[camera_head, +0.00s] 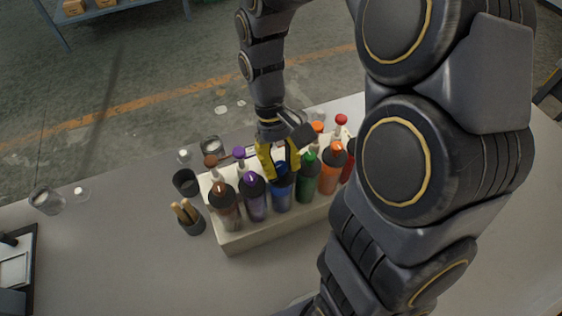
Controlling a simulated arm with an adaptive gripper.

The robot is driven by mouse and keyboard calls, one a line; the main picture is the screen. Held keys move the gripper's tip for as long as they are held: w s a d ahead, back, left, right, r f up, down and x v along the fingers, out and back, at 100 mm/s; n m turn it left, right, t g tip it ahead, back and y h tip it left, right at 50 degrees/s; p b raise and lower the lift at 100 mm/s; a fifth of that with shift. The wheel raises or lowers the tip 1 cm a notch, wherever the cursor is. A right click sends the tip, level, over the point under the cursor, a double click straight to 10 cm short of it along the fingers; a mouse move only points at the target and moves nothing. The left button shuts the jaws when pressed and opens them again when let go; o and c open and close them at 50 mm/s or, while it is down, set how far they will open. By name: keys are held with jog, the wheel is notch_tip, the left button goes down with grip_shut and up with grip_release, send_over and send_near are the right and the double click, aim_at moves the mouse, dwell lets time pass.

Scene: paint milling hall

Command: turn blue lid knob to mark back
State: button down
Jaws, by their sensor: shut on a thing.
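The blue bottle (281,191) stands upright in the front row of a cream rack (262,232), between a purple bottle (254,200) and a green bottle (305,184). My gripper (279,168) reaches down from behind, with yellow fingers at the top of the blue bottle. It is shut on the blue lid knob, which the fingers mostly hide. I cannot make out any mark or which way the knob points.
A brown bottle (226,209) and an orange bottle (330,176) share the front row; more capped bottles stand behind. A dark cup with wooden sticks (190,222) and a black cup (186,183) stand left of the rack. My arm covers the right side.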

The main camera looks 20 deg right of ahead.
jog(key=n+h, duration=0.1)
jog(key=n, duration=0.2)
jog(key=n+t+h, duration=0.1)
jog(key=n, duration=0.3)
jog(key=shift+h, duration=0.4)
jog(key=n+t+h, duration=0.1)
jog(key=n, duration=0.3)
jog(key=shift+d, duration=0.1)
jog(key=shift+n+t+h, duration=0.3)
jog(key=shift+n+t, duration=0.3)
jog(key=shift+n, duration=1.2)
jog(key=c, duration=0.8)
grip_release()
jog(key=shift+c, duration=0.2)
jog(key=shift+w+r, duration=0.1)
